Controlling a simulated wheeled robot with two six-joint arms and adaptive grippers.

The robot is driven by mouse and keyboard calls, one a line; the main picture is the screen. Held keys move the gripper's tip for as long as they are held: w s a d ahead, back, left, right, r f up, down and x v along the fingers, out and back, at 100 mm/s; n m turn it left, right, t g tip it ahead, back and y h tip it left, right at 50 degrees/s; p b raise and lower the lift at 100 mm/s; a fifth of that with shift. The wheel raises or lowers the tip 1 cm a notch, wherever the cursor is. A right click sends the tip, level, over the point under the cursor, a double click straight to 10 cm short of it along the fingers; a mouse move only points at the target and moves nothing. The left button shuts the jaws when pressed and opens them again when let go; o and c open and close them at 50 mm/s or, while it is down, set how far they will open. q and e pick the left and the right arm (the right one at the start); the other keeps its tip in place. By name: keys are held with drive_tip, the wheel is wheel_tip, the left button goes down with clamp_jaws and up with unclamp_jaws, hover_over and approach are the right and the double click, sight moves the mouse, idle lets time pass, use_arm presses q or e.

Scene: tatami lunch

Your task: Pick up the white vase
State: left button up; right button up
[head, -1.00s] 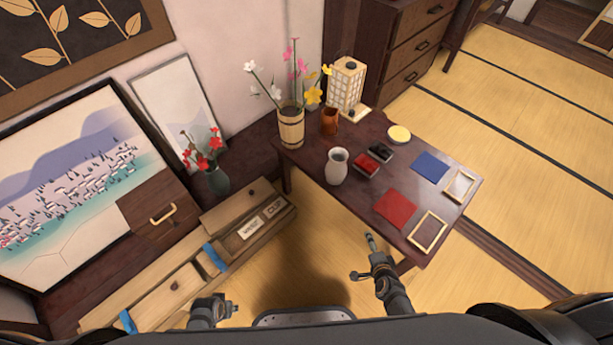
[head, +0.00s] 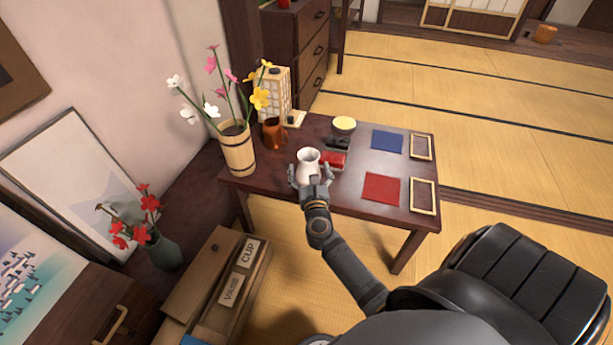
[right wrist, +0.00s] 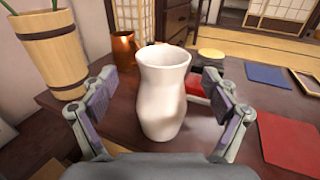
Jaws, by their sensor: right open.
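The white vase (head: 308,162) stands upright on the dark wooden table (head: 270,187), near its front edge. It also shows large in the middle of the right wrist view (right wrist: 163,95). My right gripper (head: 311,178) is at the vase, its open fingers on either side of it. In the right wrist view the right gripper (right wrist: 160,115) has a gap between each finger and the vase. The lower front of the vase is partly hidden by the gripper in the head view. My left gripper is not in view.
A wooden bucket of flowers (head: 238,152) and a copper mug (head: 274,133) stand left of the vase. A red box (head: 334,160) is close at its right. Red (head: 381,189) and blue (head: 387,140) squares lie further right. A paper lantern (head: 273,95) stands behind.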

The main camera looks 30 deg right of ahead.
drive_tip(key=x, duration=0.5)
drive_tip(key=shift+w+d+f+b, duration=0.1)
drive_tip(key=shift+w+d+b, duration=0.15)
drive_tip(key=shift+d+b, duration=0.1)
drive_tip(key=c, duration=1.7)
clamp_jaws()
